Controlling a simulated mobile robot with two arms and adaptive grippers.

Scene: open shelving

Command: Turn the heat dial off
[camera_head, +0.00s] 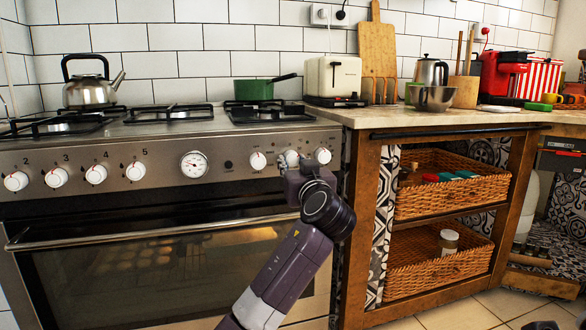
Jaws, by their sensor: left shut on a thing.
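The stove's front panel (120,172) carries a row of white heat dials. On its right part are a dial (257,161), a middle dial (291,157) and a right dial (323,155). My left gripper (288,164) is at the middle dial, shut on it. Its fingers and wrist hide the lower part of that dial, and the exact grip is hard to make out. Numbered dials (57,177) sit on the left part of the panel, beside a round gauge (194,165). My right gripper is not in view.
The oven door handle (150,233) runs below the panel, close to my left arm. A kettle (91,88) and a green pan (254,89) stand on the hob. A wooden counter unit (362,200) with wicker baskets (450,190) stands to the right.

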